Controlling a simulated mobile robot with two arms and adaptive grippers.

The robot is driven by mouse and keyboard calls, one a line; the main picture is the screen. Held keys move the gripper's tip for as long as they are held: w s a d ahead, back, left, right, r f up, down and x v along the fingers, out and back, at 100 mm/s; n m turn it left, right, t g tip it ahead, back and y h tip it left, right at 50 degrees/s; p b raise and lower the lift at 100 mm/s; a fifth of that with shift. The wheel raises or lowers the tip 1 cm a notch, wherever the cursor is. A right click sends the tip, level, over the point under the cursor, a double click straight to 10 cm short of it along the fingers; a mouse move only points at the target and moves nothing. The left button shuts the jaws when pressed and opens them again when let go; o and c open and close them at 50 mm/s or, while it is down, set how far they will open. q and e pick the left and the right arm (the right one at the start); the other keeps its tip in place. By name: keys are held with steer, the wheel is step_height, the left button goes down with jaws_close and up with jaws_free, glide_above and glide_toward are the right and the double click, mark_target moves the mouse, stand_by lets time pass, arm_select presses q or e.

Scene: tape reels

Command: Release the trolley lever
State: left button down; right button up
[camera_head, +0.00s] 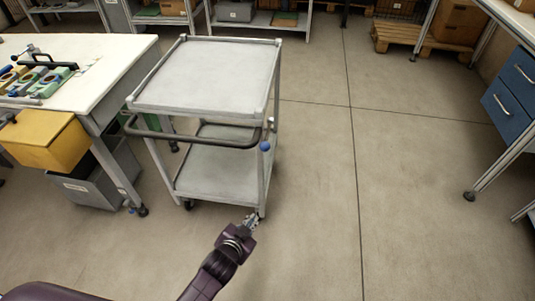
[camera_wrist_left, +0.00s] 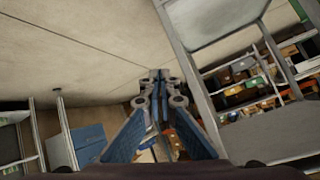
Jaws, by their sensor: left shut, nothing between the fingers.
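The grey two-shelf trolley (camera_head: 205,80) stands left of centre in the head view, with an empty top and a dark push handle (camera_head: 190,137) along its near side. The trolley lever (camera_head: 265,146) shows a round blue knob at the handle's right end. My left gripper (camera_head: 251,219) is shut and empty, below the knob in the picture, by the trolley's near right leg. In the left wrist view the shut fingers (camera_wrist_left: 159,76) point away, with the trolley frame (camera_wrist_left: 190,75) to their right. I cannot make out the lever there. My right gripper is not in view.
A white workbench (camera_head: 110,55) with a yellow bin (camera_head: 45,140) and a grey crate (camera_head: 95,180) stands at left. A bench with blue drawers (camera_head: 512,90) is at right. Shelves and a pallet (camera_head: 425,42) stand at the back. The floor right of the trolley is clear.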

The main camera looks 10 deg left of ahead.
arm_select(q)
steer(key=w+d+r+t+b, duration=0.1)
steer(key=w+r+t+b, duration=0.15)
steer(key=r, duration=0.45)
steer(key=w+d+r+t+b, duration=0.1)
steer(key=w+d+r+t, duration=0.15)
steer(key=r, duration=0.55)
steer(key=t+h+b, duration=0.1)
steer(key=t+b, duration=0.1)
glide_toward(268, 144)
step_height(268, 144, up, 5)
steer(key=d, duration=0.2)
steer(key=shift+r+m, duration=0.1)
steer(key=shift+m, duration=0.3)
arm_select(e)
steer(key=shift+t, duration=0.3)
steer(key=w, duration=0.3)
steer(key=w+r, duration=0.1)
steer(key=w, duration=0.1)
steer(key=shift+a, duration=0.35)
